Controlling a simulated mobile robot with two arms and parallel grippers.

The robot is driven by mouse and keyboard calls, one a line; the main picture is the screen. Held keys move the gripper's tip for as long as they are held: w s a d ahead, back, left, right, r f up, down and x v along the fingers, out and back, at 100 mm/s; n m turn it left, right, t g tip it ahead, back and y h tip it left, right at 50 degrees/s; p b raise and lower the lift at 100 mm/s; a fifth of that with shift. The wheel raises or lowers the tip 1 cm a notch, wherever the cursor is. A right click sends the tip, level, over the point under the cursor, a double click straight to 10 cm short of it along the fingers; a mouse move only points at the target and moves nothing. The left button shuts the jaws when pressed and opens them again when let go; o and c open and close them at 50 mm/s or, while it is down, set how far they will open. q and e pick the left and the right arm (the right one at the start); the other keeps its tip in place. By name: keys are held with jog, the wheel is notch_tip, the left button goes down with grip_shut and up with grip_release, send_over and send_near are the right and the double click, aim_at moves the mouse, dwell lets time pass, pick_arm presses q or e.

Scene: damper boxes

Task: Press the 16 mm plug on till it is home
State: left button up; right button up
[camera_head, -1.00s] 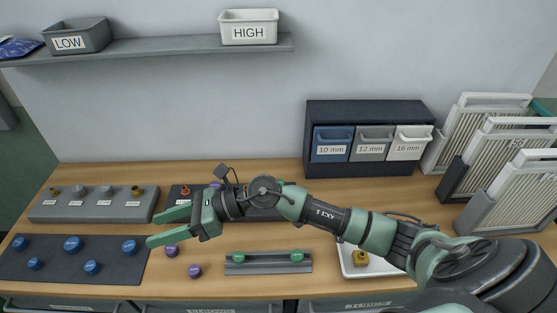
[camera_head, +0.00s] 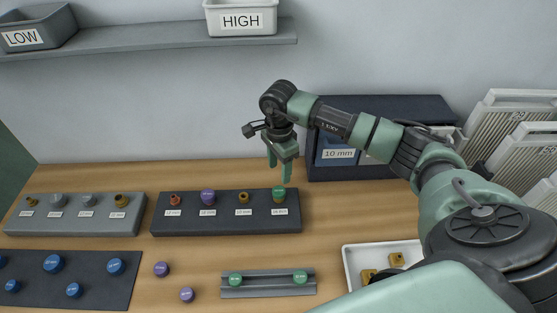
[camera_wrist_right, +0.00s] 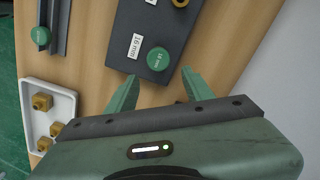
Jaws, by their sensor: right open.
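The green 16 mm plug (camera_head: 279,191) sits on the right-end fitting of the dark block (camera_head: 228,222). A little brass shows under its cap. In the right wrist view the plug (camera_wrist_right: 159,58) lies just beyond and between the fingertips, beside the 16 mm label (camera_wrist_right: 134,46). My right gripper (camera_head: 280,170) points down above the plug, at the block's right end. It is open and empty, its two green fingers (camera_wrist_right: 161,75) apart. I cannot tell whether the fingers touch the plug. My left gripper is not in view.
The drawer cabinet (camera_head: 380,107) stands close behind the right gripper. A grey block with fittings (camera_head: 75,229) and a dark mat with blue plugs (camera_head: 117,290) lie left. Loose purple plugs (camera_head: 187,295), a rail with green plugs (camera_head: 268,291) and a white tray (camera_head: 348,266) lie in front.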

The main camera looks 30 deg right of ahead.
aim_at(279, 191)
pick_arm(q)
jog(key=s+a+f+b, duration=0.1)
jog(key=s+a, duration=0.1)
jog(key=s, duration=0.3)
pick_arm(e)
jog(key=shift+s+a+f, duration=0.15)
jog(key=shift+f, duration=0.3)
jog(key=shift+s+a+f, duration=0.1)
jog(key=shift+s+f, duration=0.05)
jog(key=shift+f, duration=0.25)
notch_tip(279, 191, down, 6)
jog(key=b, duration=0.4)
jog(key=shift+w+d, duration=0.1)
jog(key=shift+w, duration=0.05)
jog(key=shift+f+b, duration=0.55)
jog(key=shift+b, duration=0.1)
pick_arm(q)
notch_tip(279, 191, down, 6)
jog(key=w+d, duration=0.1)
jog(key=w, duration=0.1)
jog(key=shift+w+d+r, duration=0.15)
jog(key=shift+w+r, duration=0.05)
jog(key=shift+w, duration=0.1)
pick_arm(e)
jog(key=shift+c, duration=0.6)
grip_shut()
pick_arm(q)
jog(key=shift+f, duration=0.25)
pick_arm(e)
jog(key=shift+f, duration=0.15)
